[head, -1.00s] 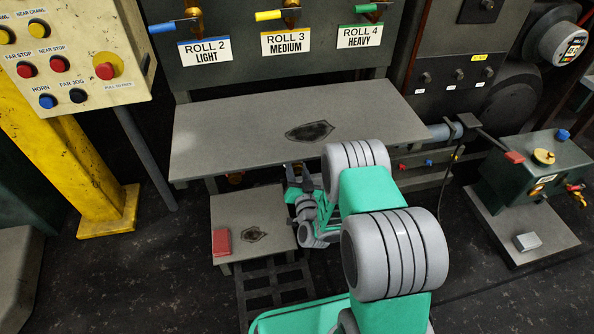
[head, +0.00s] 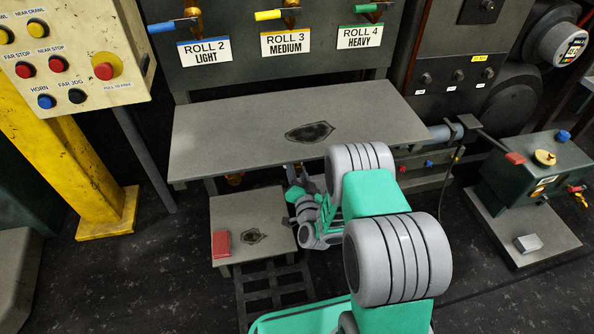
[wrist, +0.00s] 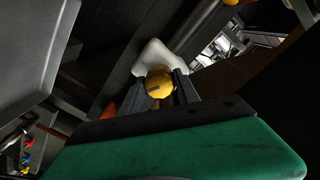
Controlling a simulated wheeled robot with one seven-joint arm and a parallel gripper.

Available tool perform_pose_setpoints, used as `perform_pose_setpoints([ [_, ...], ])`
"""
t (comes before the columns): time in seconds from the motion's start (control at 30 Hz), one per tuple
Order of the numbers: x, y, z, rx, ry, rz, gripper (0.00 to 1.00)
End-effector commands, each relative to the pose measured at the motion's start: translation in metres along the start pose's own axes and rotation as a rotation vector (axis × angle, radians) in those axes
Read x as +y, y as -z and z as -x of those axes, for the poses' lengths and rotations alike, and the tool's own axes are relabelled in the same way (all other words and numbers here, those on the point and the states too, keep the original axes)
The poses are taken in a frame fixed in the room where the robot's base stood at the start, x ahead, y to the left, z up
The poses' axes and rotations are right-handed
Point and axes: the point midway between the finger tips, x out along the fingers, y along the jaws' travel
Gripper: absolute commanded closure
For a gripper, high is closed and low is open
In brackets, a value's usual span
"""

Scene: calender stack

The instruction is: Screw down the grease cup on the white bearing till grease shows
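In the wrist view, a yellow brass-coloured grease cup (wrist: 159,78) with a dark mark on its face sits in front of the white bearing (wrist: 152,54). My gripper (wrist: 160,88) has one dark finger on each side of the cup. Both fingers appear to touch the cup, so it looks shut on it. No grease can be made out around the cup. In the head view, my wrist is beside the low step and partly under the grey table edge.
The grey table (head: 240,124) overhangs my wrist. A low platform (head: 228,208) with a red block (head: 221,243) lies to its left. A dark green box unit (head: 535,172) stands at right. A yellow post (head: 90,180) and button panel (head: 75,50) stand at left.

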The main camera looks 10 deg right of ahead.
Motion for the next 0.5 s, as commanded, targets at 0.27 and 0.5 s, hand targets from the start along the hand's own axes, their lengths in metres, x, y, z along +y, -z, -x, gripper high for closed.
perform_pose_setpoints([
  [0.27, 0.0001, -0.0002, 0.0002, 0.000, 0.000, 0.001, 0.41],
  [0.5, -0.0001, -0.0001, 0.0004, 0.000, 0.000, 0.001, 0.41],
])
